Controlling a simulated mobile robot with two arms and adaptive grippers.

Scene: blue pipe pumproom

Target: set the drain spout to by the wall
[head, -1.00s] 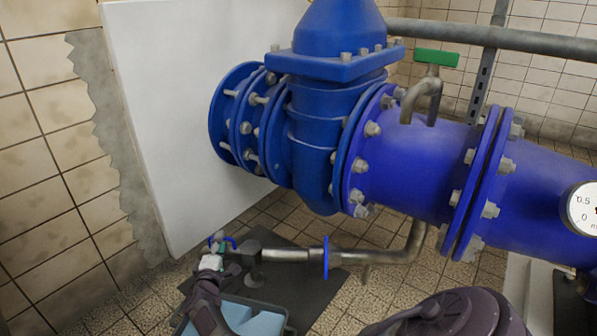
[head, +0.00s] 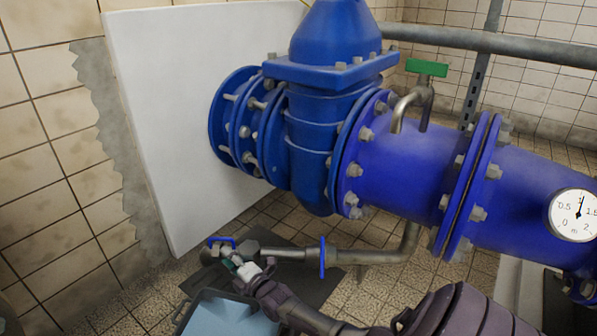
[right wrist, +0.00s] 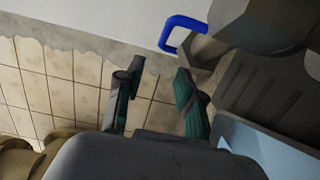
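A metal drain pipe (head: 370,257) runs left, low under the big blue pipe. It ends at a grey-brown end piece (head: 218,254), apparently the spout, with a blue loop handle (head: 221,241). The end lies near the white wall panel. The loop handle (right wrist: 185,35) shows up close in the right wrist view, beyond the fingers. My right gripper (head: 235,265) is just below and right of the handle in the head view. Its two teal-lined fingers (right wrist: 160,68) stand apart with nothing visible between them. My left gripper is not in view.
A light-blue tray (head: 188,310) with a grey rim sits below the drain end, beside a dark mat (head: 318,289). A blue handwheel (head: 323,258) is on the drain pipe. The white panel (head: 165,130) and tiled wall bound the left. The blue pipe (head: 410,170) is overhead.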

